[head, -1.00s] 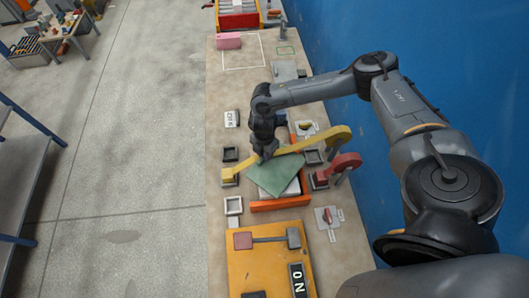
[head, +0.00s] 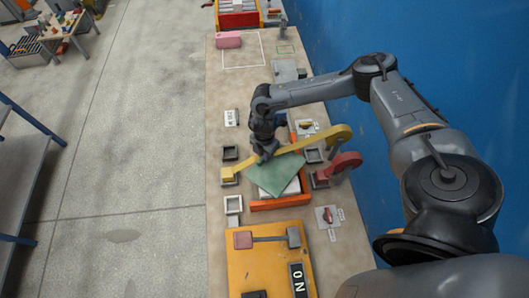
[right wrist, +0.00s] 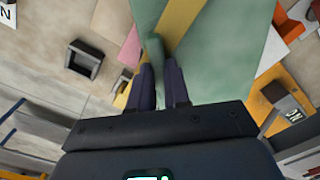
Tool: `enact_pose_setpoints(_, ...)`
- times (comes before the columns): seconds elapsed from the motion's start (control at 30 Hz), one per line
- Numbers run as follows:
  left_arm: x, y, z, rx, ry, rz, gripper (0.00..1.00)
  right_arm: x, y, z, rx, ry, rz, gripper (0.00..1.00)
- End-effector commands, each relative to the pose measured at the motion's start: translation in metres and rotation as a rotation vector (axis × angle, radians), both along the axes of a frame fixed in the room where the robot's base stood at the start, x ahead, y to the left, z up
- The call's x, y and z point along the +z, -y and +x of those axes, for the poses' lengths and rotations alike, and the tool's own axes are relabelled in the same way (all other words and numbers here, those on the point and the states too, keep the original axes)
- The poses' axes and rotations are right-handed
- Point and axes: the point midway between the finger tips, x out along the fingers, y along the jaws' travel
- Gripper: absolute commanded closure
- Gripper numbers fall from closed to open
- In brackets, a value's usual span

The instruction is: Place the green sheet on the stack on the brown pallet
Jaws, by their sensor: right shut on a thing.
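The green sheet (head: 275,178) hangs over the orange tray (head: 280,203) in the head view, tilted with one corner toward the tray's front. A pale stack (head: 293,187) shows partly from under it. My right gripper (head: 265,155) is at the sheet's far left edge. In the right wrist view the sheet (right wrist: 225,60) fills the upper middle, and my fingers (right wrist: 163,88) are closed at a green upright part of it. I cannot tell whether the sheet touches the stack. I make out no clearly brown pallet. My left gripper is not in view.
A yellow bar (head: 310,140) crosses the bench just beyond the sheet, close to my gripper. A red curved part (head: 345,163) stands right of the tray. A yellow panel (head: 262,270) lies in front. A pink block (head: 228,40) is at the far end.

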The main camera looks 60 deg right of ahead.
Motion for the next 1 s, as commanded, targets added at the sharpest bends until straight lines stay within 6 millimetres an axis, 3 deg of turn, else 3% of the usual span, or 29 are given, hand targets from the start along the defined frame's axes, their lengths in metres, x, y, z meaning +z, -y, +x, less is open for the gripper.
enact_pose_setpoints(0.13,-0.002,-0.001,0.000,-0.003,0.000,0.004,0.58,-0.003,0.000,0.000,0.000,0.000,0.000,1.00)
enact_pose_setpoints(0.17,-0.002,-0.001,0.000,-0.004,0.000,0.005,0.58,-0.003,0.000,0.000,0.000,0.001,0.000,0.82)
enact_pose_setpoints(0.37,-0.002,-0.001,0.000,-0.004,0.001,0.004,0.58,-0.003,0.000,0.000,0.000,0.000,0.000,0.54)
enact_pose_setpoints(0.77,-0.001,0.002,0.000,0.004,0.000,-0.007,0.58,0.003,0.000,0.000,0.000,0.001,0.000,0.54)
enact_pose_setpoints(1.0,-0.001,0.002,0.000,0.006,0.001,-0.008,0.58,0.037,0.000,0.002,0.001,0.004,0.002,0.54)
